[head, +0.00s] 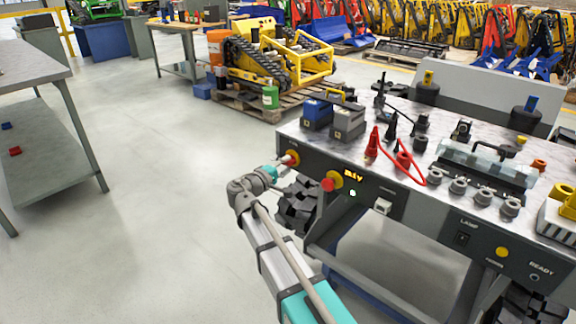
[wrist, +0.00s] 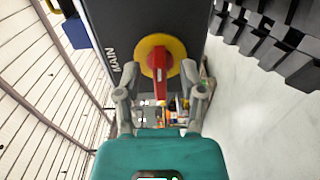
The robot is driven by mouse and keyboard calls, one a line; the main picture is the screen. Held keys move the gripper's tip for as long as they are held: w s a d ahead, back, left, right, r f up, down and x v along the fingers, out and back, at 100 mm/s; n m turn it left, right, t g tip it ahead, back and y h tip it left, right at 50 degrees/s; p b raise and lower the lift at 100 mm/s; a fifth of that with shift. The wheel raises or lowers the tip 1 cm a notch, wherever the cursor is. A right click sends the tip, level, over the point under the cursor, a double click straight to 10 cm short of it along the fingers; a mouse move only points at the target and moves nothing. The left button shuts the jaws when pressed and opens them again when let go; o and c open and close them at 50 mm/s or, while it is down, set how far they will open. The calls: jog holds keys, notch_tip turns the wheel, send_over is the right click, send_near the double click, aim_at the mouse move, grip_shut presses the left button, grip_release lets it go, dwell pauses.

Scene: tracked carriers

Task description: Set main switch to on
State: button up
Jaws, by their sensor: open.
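The main switch (head: 292,159) is a red handle on a yellow round plate at the left end of the bench's dark front panel. In the wrist view the switch (wrist: 161,60) sits beside the lettering MAIN, and its red handle appears to run parallel to that lettering. My gripper (head: 279,169) is close in front of the switch in the head view and partly covers it. In the wrist view my gripper (wrist: 160,92) is open, with one finger on each side of the handle's near end. I see no clear contact.
A red button (head: 328,184) on a yellow plate, a lit display (head: 353,175) and a green light (head: 352,193) are right of the switch. Batteries (head: 348,121) and red cables (head: 412,166) lie on the bench top. Floor (head: 170,190) left of the bench is clear.

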jog(key=v, duration=1.1)
jog(key=s+d+f+m+g+y, duration=0.2)
jog(key=s+d+f+m+g, duration=0.35)
jog(key=d, duration=0.75)
jog(key=s+d+f+m+g+y, duration=0.25)
jog(key=d+f+g, duration=0.35)
jog(key=d+f, duration=0.55)
jog(key=s+d+f+m+g+y, duration=0.2)
jog(key=s+d+g+y, duration=0.1)
jog(key=s+d+y, duration=0.4)
notch_tip(320, 180, up, 38)
jog(key=a+p, duration=0.1)
jog(key=p, duration=3.6)
jog(key=shift+s+a, duration=0.2)
jog(key=shift+a, duration=0.05)
jog(key=shift+f+h, duration=0.1)
jog(key=shift+h, duration=0.15)
